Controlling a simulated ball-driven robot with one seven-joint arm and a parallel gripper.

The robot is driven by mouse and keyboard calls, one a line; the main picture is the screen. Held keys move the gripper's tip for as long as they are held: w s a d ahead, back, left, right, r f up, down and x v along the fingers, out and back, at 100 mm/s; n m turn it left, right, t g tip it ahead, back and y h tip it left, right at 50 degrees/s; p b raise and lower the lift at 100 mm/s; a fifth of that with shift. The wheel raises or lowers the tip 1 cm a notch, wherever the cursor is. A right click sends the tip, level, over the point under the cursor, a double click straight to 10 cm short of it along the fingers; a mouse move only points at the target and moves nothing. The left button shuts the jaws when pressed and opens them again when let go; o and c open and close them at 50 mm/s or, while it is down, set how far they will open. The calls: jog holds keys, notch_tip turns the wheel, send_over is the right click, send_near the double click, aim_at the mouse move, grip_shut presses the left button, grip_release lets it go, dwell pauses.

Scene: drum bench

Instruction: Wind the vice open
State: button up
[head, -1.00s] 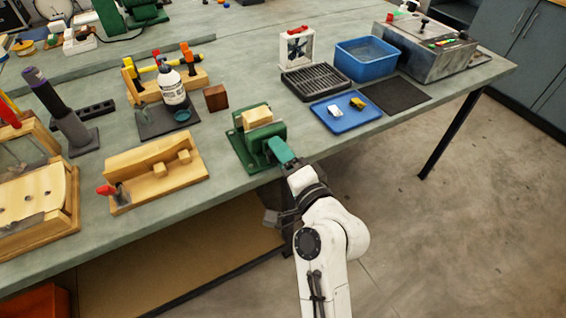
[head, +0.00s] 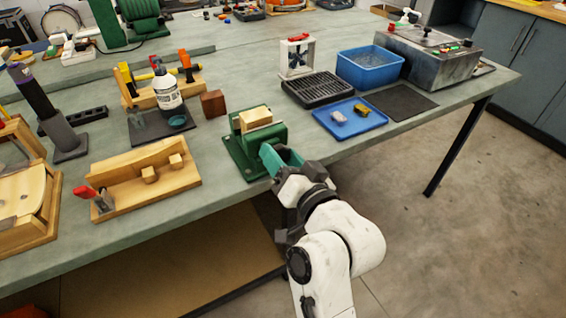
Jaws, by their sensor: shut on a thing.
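The green vice (head: 242,157) is fixed near the front edge of the bench. A pale wooden block (head: 256,118) sits at the top of its jaws. I cannot tell how wide the jaw gap is. My gripper (head: 274,160) is at the front of the vice, its teal fingers reaching in from the lower right. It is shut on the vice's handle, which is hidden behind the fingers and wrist.
A wooden fixture with a red-handled clamp (head: 140,182) lies left of the vice. A blue tray (head: 362,127) with two small items, a black grate (head: 318,90) and a blue bin (head: 371,68) are to the right. A brown block (head: 214,103) stands behind.

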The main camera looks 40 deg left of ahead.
jog(key=shift+a+n, duration=0.15)
jog(key=shift+n, duration=0.15)
jog(key=o, duration=0.8)
jog(key=shift+o, duration=1.2)
jog(key=shift+a, duration=0.2)
jog(key=shift+d, duration=0.1)
jog(key=shift+d, duration=0.1)
jog(key=v, duration=1)
jog(key=shift+s+d, duration=0.15)
jog(key=shift+d, duration=0.1)
jog(key=shift+f, duration=0.1)
